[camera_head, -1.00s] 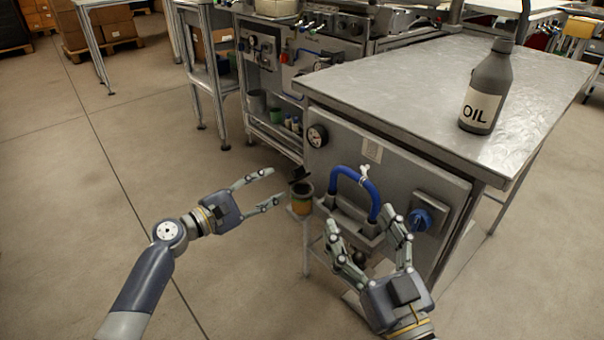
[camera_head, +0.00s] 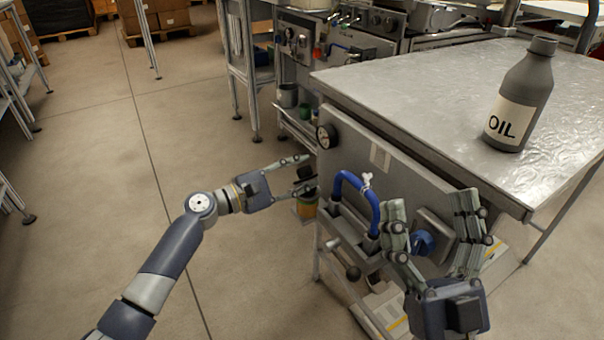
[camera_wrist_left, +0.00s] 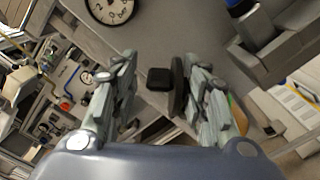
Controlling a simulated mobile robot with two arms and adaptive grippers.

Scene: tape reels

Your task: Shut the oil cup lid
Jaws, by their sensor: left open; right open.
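The oil cup (camera_head: 306,209), amber with a green band, is mounted at the left end of the machine front, partly hidden behind my left gripper. Its dark lid (camera_head: 305,173) is raised above the cup, between the fingers of my left gripper (camera_head: 309,171), which is open. In the left wrist view the lid's black block (camera_wrist_left: 159,78) and thin dark plate, seen edge-on, lie between the fingers, the plate close to the right finger. I cannot tell whether they touch. A bit of the cup (camera_wrist_left: 239,114) shows beyond that finger. My right gripper (camera_head: 430,203) is open and empty before the machine front.
A blue hose handle (camera_head: 355,184) stands just right of the cup, and a blue knob (camera_head: 424,242) is behind my right fingers. A gauge (camera_head: 326,137) sits above the cup. A grey oil bottle (camera_head: 520,105) stands on the metal table (camera_head: 420,85).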

